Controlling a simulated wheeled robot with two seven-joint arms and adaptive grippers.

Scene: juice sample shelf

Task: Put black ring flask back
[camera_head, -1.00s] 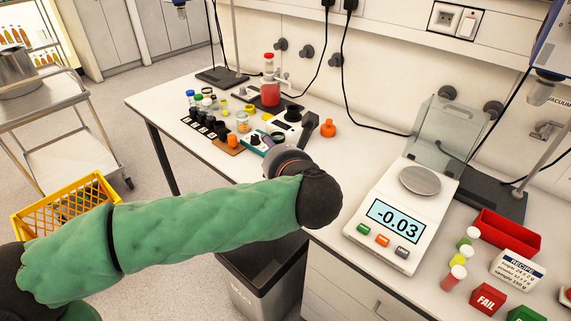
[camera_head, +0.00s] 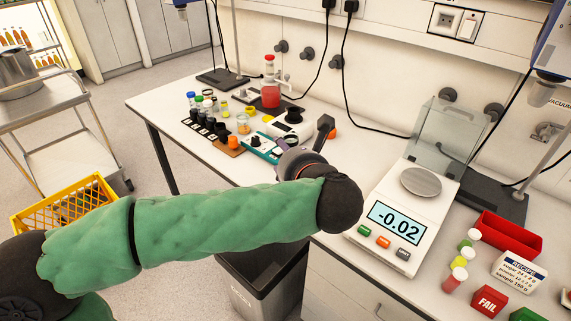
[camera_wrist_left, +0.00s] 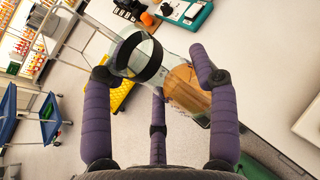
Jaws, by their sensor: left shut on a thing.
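My left gripper (camera_wrist_left: 160,80) is shut on a clear flask (camera_wrist_left: 152,72) with a wide black ring (camera_wrist_left: 138,57) near one end and orange-brown liquid (camera_wrist_left: 187,90) near the other. The flask lies slanted across the left wrist view between my purple fingers. My right gripper is in neither view.
A row of small capped vials (camera_head: 206,121), an amber dish (camera_head: 243,124) and a teal device (camera_head: 263,147) stand left of my gripper. A red-filled flask (camera_head: 270,93) stands behind. The scale (camera_head: 397,218) reads -0.02. Bench between gripper and scale is clear.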

